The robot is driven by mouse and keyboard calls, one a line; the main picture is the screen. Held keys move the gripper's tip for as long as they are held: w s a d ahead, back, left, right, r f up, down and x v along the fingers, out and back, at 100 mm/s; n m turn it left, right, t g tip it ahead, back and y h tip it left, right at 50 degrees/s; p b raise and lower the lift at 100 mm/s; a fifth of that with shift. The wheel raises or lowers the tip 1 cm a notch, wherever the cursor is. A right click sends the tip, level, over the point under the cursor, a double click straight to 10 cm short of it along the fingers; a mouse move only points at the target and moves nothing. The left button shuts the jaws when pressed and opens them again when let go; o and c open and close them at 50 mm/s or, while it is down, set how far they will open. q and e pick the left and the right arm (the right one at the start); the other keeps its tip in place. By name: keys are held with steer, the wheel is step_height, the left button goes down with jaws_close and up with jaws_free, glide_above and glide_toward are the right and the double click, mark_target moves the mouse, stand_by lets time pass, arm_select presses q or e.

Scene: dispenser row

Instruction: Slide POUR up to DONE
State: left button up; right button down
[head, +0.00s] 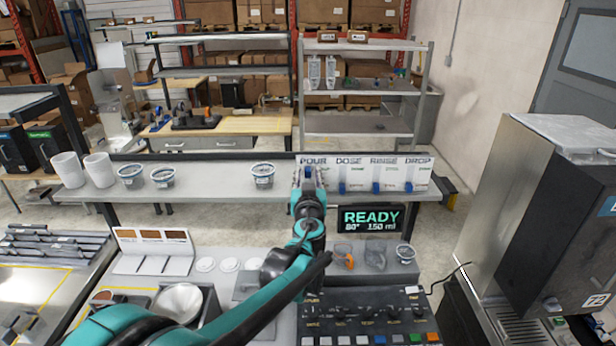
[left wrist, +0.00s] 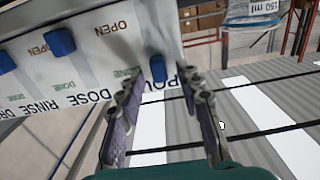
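The white slider panel (head: 366,174) stands at the right end of the shelf, with POUR, DOSE, RINSE and DROP along its top. The blue POUR knob (left wrist: 157,68) is level with the DONE marking (left wrist: 125,73), while the blue DOSE knob (left wrist: 60,42) is level with OPEN. My left gripper (head: 309,178) is at the POUR column and partly hides it in the head view. In the left wrist view its fingers (left wrist: 160,80) are apart, with the POUR knob between or just beyond the tips and a gap showing on both sides. My right gripper is not in view.
Cups (head: 263,175) and white containers (head: 67,170) stand on the shelf left of the panel. A READY display (head: 371,219) hangs below it. A button console (head: 366,318) is in front, and a dark machine (head: 560,220) stands at the right.

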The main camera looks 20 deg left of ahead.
arm_select(q)
steer(key=v, duration=1.2)
steer(key=s+a+f+g+b, duration=0.35)
steer(key=s+f+b, duration=0.35)
steer(key=f, duration=0.5)
steer(key=s+a+f+g+b, duration=0.35)
steer(key=s+f+b, duration=0.3)
steer(key=f, duration=0.55)
steer(key=s+d+f+m+g+h+b, duration=0.1)
steer(key=s+d+f+h+b, duration=0.1)
steer(key=s+f, duration=0.3)
steer(key=s+d+f+m+g+h+b, duration=0.2)
steer(key=s+d+f+h+b, duration=0.1)
steer(key=f, duration=0.7)
steer(key=s+d+b, duration=0.1)
steer(key=s+b, duration=0.1)
steer(key=s, duration=0.1)
steer(key=shift+d, duration=0.25)
